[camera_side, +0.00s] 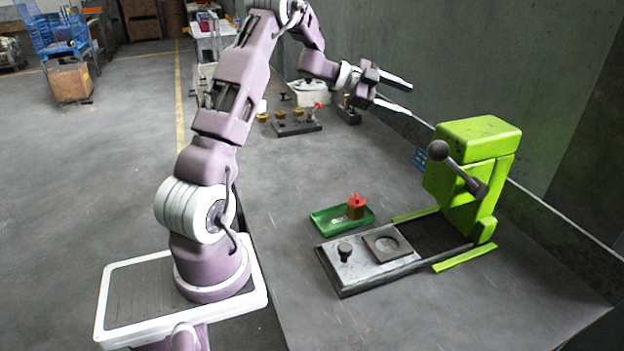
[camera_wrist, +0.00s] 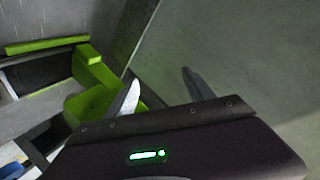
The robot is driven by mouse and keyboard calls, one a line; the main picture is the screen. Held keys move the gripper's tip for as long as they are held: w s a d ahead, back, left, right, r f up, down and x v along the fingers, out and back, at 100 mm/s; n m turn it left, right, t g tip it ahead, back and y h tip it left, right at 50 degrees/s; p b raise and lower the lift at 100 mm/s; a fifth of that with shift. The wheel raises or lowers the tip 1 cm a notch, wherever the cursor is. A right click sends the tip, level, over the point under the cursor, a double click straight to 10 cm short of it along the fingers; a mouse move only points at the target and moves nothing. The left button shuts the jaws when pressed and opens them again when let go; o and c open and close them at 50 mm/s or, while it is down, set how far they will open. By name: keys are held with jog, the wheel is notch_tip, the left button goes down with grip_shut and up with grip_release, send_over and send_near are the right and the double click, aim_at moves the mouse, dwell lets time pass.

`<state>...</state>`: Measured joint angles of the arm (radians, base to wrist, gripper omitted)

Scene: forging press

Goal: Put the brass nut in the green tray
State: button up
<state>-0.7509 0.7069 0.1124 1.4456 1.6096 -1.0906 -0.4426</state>
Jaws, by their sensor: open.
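The green tray (camera_side: 328,222) lies on the table left of the press. A small brown-orange piece with a red top (camera_side: 356,207) stands in its right part. Small brass-coloured pieces (camera_side: 281,115) stand on a dark rack farther back; at this size I cannot tell which piece is the brass nut. My gripper (camera_side: 411,101) is open and empty, raised above the table at the back, left of and higher than the press head. In the wrist view my gripper's fingers (camera_wrist: 160,76) are spread apart with only grey wall or floor between them.
The green press (camera_side: 470,165) with a dark ball-ended lever (camera_side: 438,151) stands at the right. Its metal slide plate (camera_side: 350,272) carries a black knob and a square ring. The dark rack (camera_side: 298,129) sits at the back. The table's front is clear.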

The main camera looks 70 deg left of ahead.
jog(key=s+d+r+n+t+y, duration=0.1)
jog(key=d+r+n+y, duration=0.25)
jog(key=r, duration=0.45)
jog(key=d+r+n+t+y, duration=0.1)
jog(key=d+r+n+y, duration=0.3)
jog(key=r, duration=0.4)
jog(key=s+d+f+n+g+h, duration=0.1)
jog(key=s+d+f+g, duration=0.2)
jog(key=s+d, duration=0.4)
jog(key=s+d+f+n+g+h, duration=0.1)
jog(key=s+d+f+g, duration=0.2)
jog(key=s, duration=1.3)
jog(key=s+d+f+n+g+h, duration=0.1)
jog(key=s+d+f+g, duration=0.2)
jog(key=s+d+f, duration=0.4)
jog(key=s+d, duration=0.4)
jog(key=shift+s+d+n+g, duration=0.3)
jog(key=shift+s+d+n, duration=0.05)
jog(key=shift+r, duration=0.1)
jog(key=shift+c, duration=0.2)
